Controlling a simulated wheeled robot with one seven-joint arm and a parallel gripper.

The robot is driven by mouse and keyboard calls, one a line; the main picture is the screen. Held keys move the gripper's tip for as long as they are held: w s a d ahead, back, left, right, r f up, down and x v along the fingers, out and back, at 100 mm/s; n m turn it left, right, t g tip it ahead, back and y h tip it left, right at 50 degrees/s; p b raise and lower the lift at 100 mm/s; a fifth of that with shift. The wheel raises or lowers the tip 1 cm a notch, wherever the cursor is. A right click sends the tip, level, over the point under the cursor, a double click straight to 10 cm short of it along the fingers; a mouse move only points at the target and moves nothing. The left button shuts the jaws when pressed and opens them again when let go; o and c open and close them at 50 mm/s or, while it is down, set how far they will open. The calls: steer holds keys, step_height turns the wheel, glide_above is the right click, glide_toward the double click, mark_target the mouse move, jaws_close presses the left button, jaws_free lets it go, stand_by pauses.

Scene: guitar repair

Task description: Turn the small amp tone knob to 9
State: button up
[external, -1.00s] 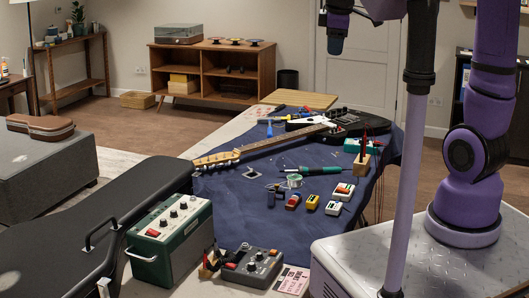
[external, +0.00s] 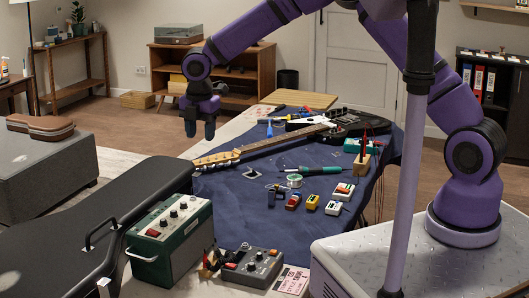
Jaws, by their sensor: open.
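The small green amp (external: 170,243) stands at the near left of the table, beside the black case. The knobs' markings are too small to read, and I cannot tell which one is tone. My gripper (external: 200,132) hangs in the air, pointing down, above the far left edge of the blue cloth. It is well behind and above the amp, touching nothing. Its fingers are small and dark in the picture, open and empty.
A grey pedal unit (external: 252,266) sits just right of the amp. A black case (external: 90,225) with a raised handle lies to its left. An electric guitar (external: 270,145), several small pedals and tools lie on the blue cloth (external: 245,210). The space above the amp is clear.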

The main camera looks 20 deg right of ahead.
mark_target(183, 202)
steer(key=a+f+n, duration=0.1)
steer(key=a+f, duration=0.1)
steer(key=f, duration=0.4)
steer(key=s+a+f+n, duration=0.1)
steer(key=a+f, duration=0.1)
steer(key=f, duration=0.3)
steer(key=a+f, duration=0.2)
steer(key=f, duration=0.4)
steer(key=shift+s+a+f+n+g, duration=0.15)
steer(key=shift+s+f+n+g, duration=0.15)
steer(key=shift+s+n+g, duration=0.1)
jaws_close()
